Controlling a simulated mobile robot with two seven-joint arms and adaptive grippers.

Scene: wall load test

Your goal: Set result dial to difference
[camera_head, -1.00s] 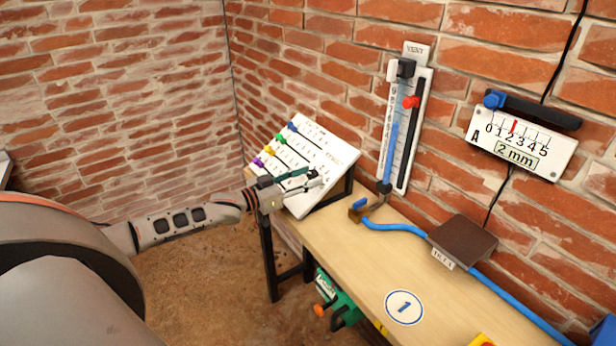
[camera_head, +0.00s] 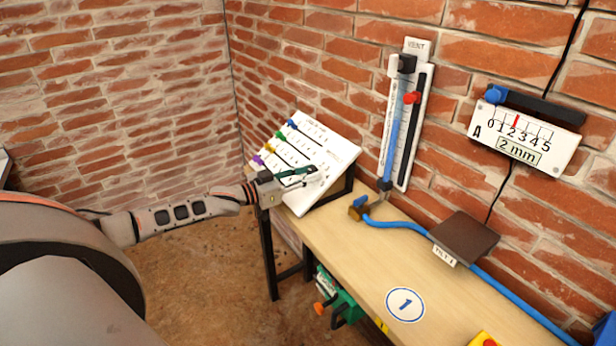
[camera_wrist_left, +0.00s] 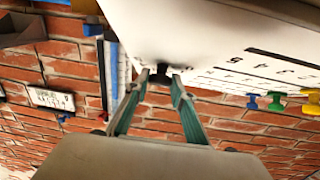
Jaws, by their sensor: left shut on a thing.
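The sloped white board (camera_head: 335,152) with rows of printed marks stands at the far left end of the bench. Blue (camera_head: 292,124), green (camera_head: 280,135), yellow (camera_head: 269,147) and purple (camera_head: 258,160) pegs sit along its left edge. My left gripper (camera_head: 314,174) is at the board's lower right part. In the left wrist view, its green fingertips (camera_wrist_left: 161,76) are shut on a small dark knob (camera_wrist_left: 160,70) at the board's face. The fingers hide most of the knob, and I cannot read its setting. My right gripper is not in view.
A tube gauge (camera_head: 403,125) with a red marker and a scale panel (camera_head: 524,140) reading "2 mm" hang on the brick wall. A blue hose (camera_head: 400,225) and a brown plate (camera_head: 464,239) lie on the bench (camera_head: 350,254). The bench's front middle is mostly clear.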

